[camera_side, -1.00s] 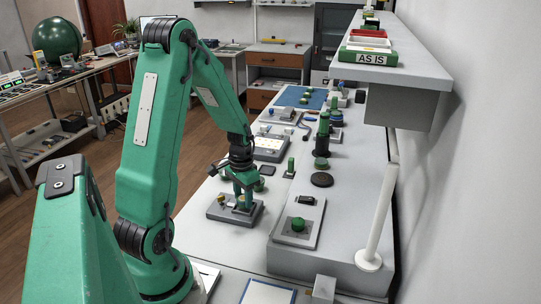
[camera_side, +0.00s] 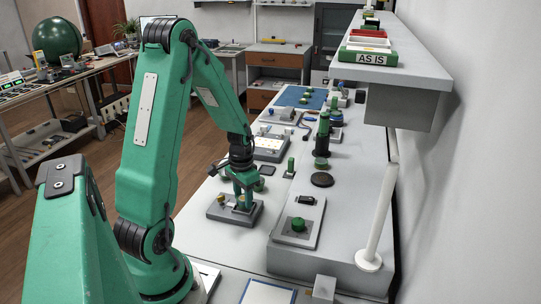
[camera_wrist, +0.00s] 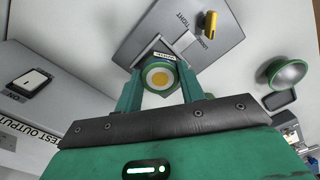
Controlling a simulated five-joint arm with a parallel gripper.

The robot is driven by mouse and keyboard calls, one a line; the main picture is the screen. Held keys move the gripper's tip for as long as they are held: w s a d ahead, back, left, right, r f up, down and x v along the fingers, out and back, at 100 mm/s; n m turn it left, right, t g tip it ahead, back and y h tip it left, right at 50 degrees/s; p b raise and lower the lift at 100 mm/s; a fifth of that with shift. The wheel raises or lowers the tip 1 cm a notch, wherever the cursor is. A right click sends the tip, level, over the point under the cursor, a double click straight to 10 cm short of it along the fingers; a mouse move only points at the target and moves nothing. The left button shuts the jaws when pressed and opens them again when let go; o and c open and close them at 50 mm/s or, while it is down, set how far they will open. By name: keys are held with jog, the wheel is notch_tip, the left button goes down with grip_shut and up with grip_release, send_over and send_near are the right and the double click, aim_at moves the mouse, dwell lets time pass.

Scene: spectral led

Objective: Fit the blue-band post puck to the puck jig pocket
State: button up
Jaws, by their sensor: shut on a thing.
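My gripper (camera_wrist: 160,85) is shut on a round puck (camera_wrist: 160,77) with a green rim, a pale ring and a yellow centre, seen from above in the wrist view. The puck is over the grey jig plate (camera_wrist: 150,32), at the plate's near end, beside a label. In the side view, my gripper (camera_side: 243,203) is low at the right part of the jig plate (camera_side: 230,216). The fingers and puck hide the pocket there, so I cannot tell whether the puck is seated.
A switch panel (camera_wrist: 30,83) is at left. A raised grey shelf (camera_side: 345,220) borders the bench.

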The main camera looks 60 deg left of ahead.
jog(key=shift+f, duration=0.6)
dwell(0.8)
jog(key=o, duration=1.1)
jog(key=shift+r, duration=3.95)
